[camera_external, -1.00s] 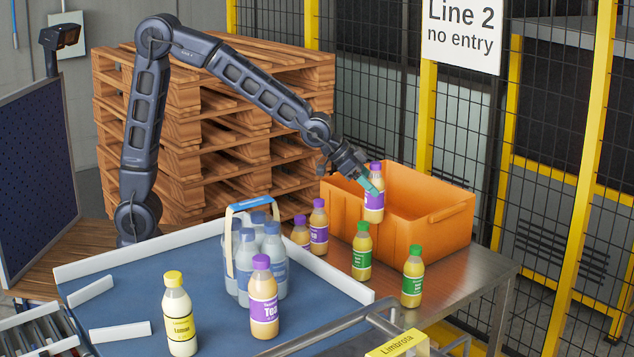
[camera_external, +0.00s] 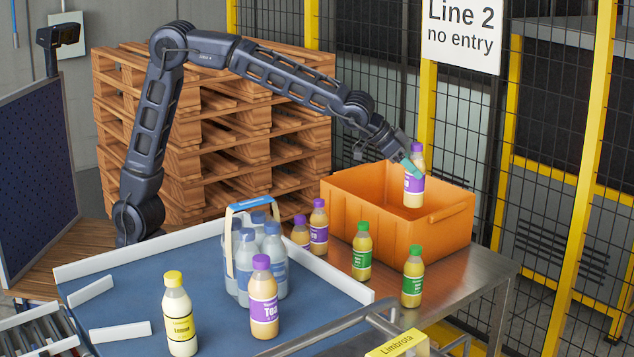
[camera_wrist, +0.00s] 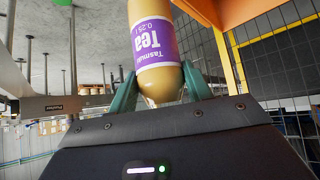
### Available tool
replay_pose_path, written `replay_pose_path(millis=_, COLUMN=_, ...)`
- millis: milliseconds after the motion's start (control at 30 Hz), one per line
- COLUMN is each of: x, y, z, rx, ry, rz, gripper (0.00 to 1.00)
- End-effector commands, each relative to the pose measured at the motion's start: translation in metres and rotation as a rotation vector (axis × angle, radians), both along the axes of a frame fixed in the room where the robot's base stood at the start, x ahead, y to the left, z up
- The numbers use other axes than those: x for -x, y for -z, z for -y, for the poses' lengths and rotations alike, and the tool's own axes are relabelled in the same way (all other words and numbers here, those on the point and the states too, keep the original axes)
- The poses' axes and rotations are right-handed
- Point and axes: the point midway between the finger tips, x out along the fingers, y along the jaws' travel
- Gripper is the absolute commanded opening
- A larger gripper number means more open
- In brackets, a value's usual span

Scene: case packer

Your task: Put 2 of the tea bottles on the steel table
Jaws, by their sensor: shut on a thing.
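My gripper (camera_external: 411,170) is shut on a tea bottle (camera_external: 415,189) with a purple label and cap. It holds the bottle upright over the right part of the orange crate; in the wrist view the bottle (camera_wrist: 155,50) sits between the green fingers (camera_wrist: 160,95). Two more purple-capped bottles, one (camera_external: 319,228) beside another (camera_external: 300,233), stand on the steel table (camera_external: 462,268) left of the crate, partly hidden by the carrier and each other. Another tea bottle (camera_external: 263,300) stands on the blue conveyor tray at the front.
The orange crate (camera_external: 345,215) stands at the back of the steel table. Two green-capped bottles, left (camera_external: 362,255) and right (camera_external: 412,280), stand before it. A carrier (camera_external: 230,250) of greyish bottles and a yellow-capped bottle (camera_external: 179,318) are on the blue tray (camera_external: 130,285). A mesh fence (camera_external: 385,110) rises behind.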

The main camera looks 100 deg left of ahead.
Motion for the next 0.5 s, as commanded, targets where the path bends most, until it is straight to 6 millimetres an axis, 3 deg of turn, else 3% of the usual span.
replay_pose_path(millis=500, x=-0.037, y=0.022, z=-0.002, rx=-0.007, ry=-0.394, rz=0.001, gripper=0.14)
